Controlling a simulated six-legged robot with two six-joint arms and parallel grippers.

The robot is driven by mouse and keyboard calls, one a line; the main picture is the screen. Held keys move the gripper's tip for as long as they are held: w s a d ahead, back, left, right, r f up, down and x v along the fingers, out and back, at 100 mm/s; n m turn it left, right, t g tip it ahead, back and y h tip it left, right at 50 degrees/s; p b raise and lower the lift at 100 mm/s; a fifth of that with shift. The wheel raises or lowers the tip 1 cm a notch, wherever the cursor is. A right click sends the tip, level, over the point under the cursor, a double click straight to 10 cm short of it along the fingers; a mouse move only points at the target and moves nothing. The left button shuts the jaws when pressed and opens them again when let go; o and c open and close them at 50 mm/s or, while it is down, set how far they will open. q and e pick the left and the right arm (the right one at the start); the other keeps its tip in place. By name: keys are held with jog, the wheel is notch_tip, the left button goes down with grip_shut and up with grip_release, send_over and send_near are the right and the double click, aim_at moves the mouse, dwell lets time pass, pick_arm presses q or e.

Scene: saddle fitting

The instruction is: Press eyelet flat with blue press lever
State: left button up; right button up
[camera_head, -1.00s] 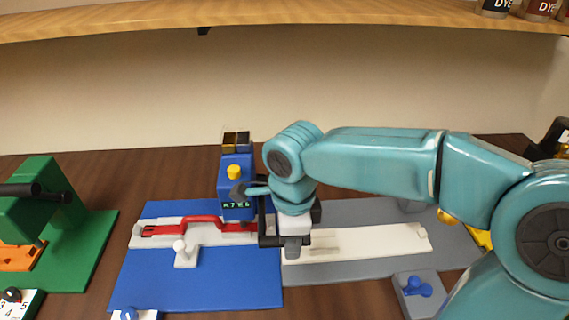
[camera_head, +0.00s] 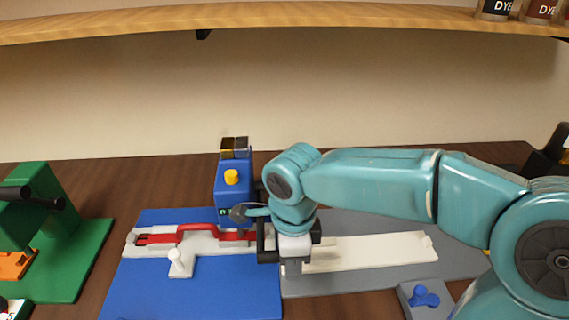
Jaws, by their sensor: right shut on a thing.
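The blue press (camera_head: 232,192), with a yellow button (camera_head: 231,177) on its front, stands at the back of a blue base plate (camera_head: 215,290). Its lever seems to be the dark grey piece (camera_head: 239,212) in front of the press, beside my right gripper. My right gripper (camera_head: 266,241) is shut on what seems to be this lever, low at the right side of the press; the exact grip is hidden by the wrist. A red strap-like part (camera_head: 195,231) lies in a pale fixture left of the gripper. The eyelet cannot be made out. My left gripper is out of view.
A white strip (camera_head: 375,251) lies on a grey plate (camera_head: 460,255) to the right, partly behind my arm. A white knob (camera_head: 180,261) and a blue knob (camera_head: 425,297) stand in front. A green press (camera_head: 60,250) is at left. A shelf (camera_head: 280,20) runs above.

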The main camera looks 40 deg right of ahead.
jog(key=shift+s+a, duration=0.1)
jog(key=shift+s, duration=0.05)
notch_tip(320, 180, up, 3)
jog(key=p, duration=0.2)
jog(key=shift+p, duration=0.4)
jog(key=shift+o, duration=0.2)
jog(key=shift+r, duration=0.15)
